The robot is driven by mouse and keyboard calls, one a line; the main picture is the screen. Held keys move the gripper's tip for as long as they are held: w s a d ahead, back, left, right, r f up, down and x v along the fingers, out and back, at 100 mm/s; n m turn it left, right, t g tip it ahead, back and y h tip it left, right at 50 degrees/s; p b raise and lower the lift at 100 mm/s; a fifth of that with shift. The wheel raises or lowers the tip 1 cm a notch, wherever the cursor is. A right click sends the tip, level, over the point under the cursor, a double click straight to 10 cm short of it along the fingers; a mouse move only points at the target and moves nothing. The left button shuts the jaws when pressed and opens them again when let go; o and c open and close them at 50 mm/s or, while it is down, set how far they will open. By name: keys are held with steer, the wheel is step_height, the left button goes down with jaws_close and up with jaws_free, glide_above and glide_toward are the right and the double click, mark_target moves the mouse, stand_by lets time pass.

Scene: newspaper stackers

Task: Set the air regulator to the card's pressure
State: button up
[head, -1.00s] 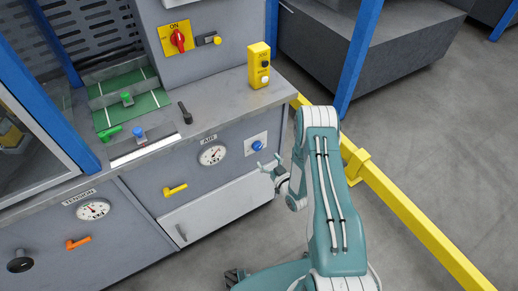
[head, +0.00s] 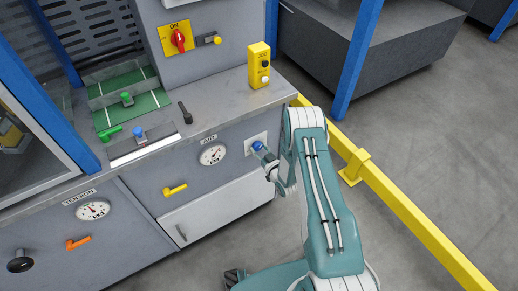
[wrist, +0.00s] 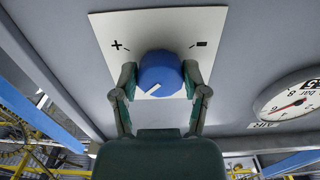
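The blue air regulator knob (wrist: 160,74) sits on a pale square plate (wrist: 120,22) marked plus at left and minus at right. The white line on the knob points to the lower left in the wrist view. My gripper (wrist: 160,78) has one finger on each side of the knob, both against its sides or nearly so. In the head view my gripper (head: 266,160) is at the knob (head: 257,146), partly covering it. The AIR gauge (head: 212,154) is left of the knob; it also shows in the wrist view (wrist: 292,98), cut off. I see no readable pressure card.
A yellow handle (head: 175,190) and a pale drawer front (head: 215,206) lie below the gauge. A TENSION gauge (head: 93,210) is farther left. A yellow button box (head: 259,66) stands on the counter above. A yellow rail (head: 405,209) runs right of my arm.

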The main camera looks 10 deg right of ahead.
steer(key=shift+n, duration=0.8)
steer(key=shift+w, duration=0.1)
steer(key=o, duration=1.2)
steer(key=shift+c, duration=0.2)
steer(key=v, duration=1.2)
